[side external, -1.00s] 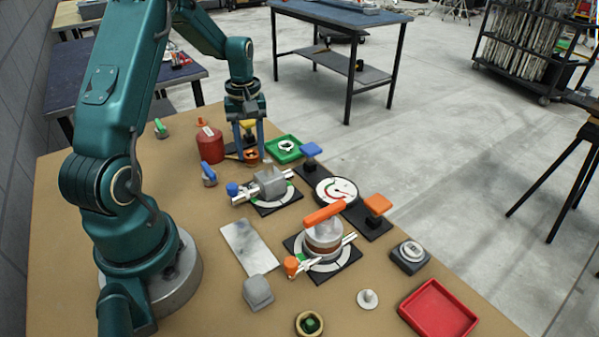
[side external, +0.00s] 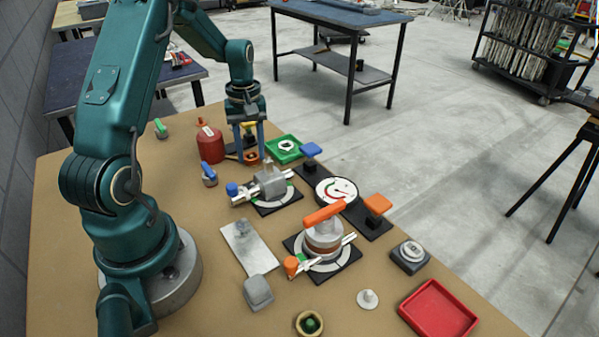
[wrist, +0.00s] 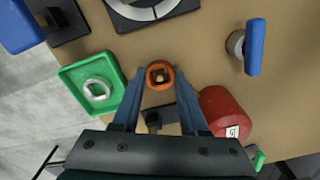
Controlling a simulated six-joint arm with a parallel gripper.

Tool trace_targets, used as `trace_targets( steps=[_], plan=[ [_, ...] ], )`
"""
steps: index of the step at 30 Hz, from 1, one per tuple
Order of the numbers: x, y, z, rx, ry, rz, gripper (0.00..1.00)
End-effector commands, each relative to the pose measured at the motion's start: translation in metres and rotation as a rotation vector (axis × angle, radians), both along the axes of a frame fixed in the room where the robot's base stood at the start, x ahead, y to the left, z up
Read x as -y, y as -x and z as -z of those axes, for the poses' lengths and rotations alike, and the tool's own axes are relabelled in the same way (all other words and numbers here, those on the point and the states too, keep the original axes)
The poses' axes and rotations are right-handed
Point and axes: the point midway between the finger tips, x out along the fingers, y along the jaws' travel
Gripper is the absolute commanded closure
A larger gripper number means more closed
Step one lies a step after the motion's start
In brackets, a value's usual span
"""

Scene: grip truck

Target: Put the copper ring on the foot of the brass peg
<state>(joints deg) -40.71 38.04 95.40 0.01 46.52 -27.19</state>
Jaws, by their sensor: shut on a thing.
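My gripper (wrist: 159,75) points down at the far end of the board, with its two blue fingers closed on the copper ring (wrist: 160,76). In the side view my gripper (side external: 250,156) and the copper ring (side external: 252,158) are low, close to the board. The ring lies flat between the fingertips. A small brownish square shows inside its opening in the wrist view; it may be the top of the brass peg, but I cannot tell. The foot of the peg is hidden, and so is any gap under the ring.
The red can (wrist: 226,112) stands close beside one finger. The green tray (wrist: 72,77) with a pale nut (wrist: 97,89) lies on the other side. A blue-handled knob (side external: 208,174) and a clamp fixture (side external: 270,183) stand nearer. A red tray (side external: 440,308) is at the front right.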

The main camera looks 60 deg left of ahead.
Motion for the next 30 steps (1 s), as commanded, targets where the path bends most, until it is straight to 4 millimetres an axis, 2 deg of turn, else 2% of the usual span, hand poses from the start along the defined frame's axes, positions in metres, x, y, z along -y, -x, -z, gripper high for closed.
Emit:
trace_targets(
  steps=[9, 10, 12, 13, 19, 20, 21, 30],
  plan=[
    [0.0001, 0.0002, 0.0037, 0.0, 0.001, 0.0, 1.0],
    [0.0001, 0.0002, 0.0038, 0.0, 0.001, 0.0, 0.53],
    [0.0001, 0.0002, 0.0037, 0.0, 0.001, 0.0, 0.26],
    [0.0001, 0.0002, 0.0037, 0.0, 0.001, 0.0, 0.22],
    [0.0001, 0.0001, 0.0037, 0.0, 0.001, 0.0, 0.22],
    [0.0001, 0.0002, 0.0037, 0.0, 0.001, 0.0, 0.18],
    [0.0001, 0.0002, 0.0037, 0.0, 0.001, 0.0, 0.03],
    [0.0001, 0.0, 0.0035, 0.0, 0.0, 0.0, 0.02]
  ],
)
